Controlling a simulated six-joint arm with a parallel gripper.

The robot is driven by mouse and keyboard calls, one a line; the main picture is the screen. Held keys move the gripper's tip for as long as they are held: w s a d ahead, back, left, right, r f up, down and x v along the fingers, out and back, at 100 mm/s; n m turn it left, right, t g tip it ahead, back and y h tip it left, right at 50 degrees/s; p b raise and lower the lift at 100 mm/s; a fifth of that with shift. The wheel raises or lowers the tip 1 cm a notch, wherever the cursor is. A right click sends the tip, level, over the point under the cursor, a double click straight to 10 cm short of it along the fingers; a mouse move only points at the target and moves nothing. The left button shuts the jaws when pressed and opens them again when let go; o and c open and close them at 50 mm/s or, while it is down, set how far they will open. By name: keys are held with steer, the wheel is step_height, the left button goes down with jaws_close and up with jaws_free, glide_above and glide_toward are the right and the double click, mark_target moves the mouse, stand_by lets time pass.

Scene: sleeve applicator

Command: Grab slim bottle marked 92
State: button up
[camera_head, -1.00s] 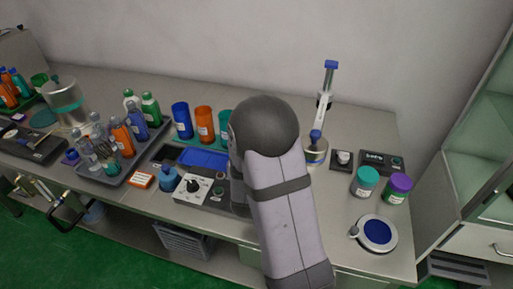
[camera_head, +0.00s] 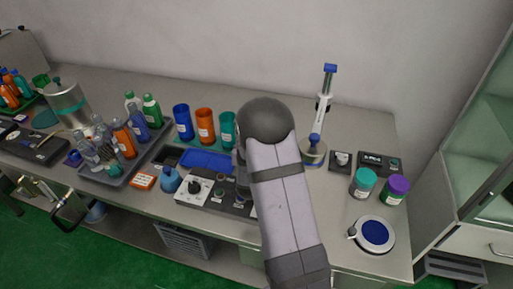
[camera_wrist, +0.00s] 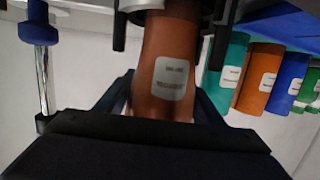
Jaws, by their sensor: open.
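In the wrist view a slim amber-brown bottle (camera_wrist: 168,72) with a white label stands between the dark fingers of my gripper (camera_wrist: 165,105). The label's print is too blurred to read, so I cannot tell whether it says 92. The fingers are open, one on each side of the bottle; I cannot tell whether either touches it. The bottle's far end is cut off behind dark parts at the top of the wrist view. In the head view my arm hides both the gripper and this bottle.
Close by stand a teal cup (camera_head: 226,130), an orange cup (camera_head: 205,127) and a blue cup (camera_head: 183,122). A blue-capped stand (camera_head: 323,105) rises on the other side. A grey tray (camera_head: 115,180) of bottles is at left. Lidded jars (camera_head: 363,183) are at right.

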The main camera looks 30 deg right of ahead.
steer(key=shift+c, duration=0.6)
steer(key=c, duration=1.2)
steer(key=shift+r, duration=0.2)
steer(key=shift+r+b, duration=0.3)
steer(key=shift+r, duration=4.55)
